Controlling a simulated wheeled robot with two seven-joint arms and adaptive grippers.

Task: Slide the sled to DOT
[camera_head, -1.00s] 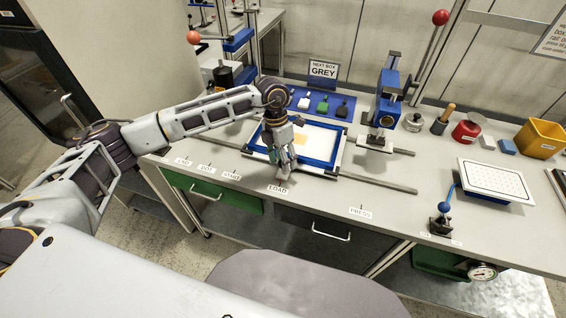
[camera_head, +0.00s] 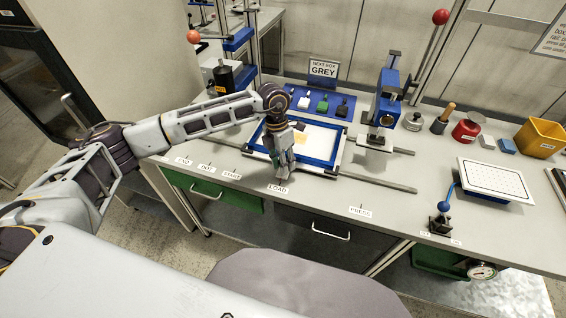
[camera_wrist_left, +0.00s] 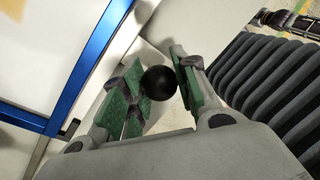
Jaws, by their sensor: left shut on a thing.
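The sled (camera_head: 328,162) is a blue-framed tray with a white bed and a yellowish patch. It sits on the bench rails behind the LOAD label (camera_head: 277,189). In the left wrist view its blue frame (camera_wrist_left: 92,52) runs along the left. My left gripper (camera_head: 282,172) is at the sled's front edge, above the LOAD label. In the left wrist view its green-padded fingers (camera_wrist_left: 158,88) are shut on a round black knob (camera_wrist_left: 158,82). The DOT label (camera_head: 206,167) lies on the bench front, left of the sled. My right gripper is not in view.
Rails (camera_head: 385,180) run along the bench beside the sled. A blue press (camera_head: 384,110) stands right of it. A blue mat with small coloured blocks (camera_head: 322,107) and a NEXT BOX GREY sign (camera_head: 323,70) are behind. The PRESS label (camera_head: 360,211) is to the right.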

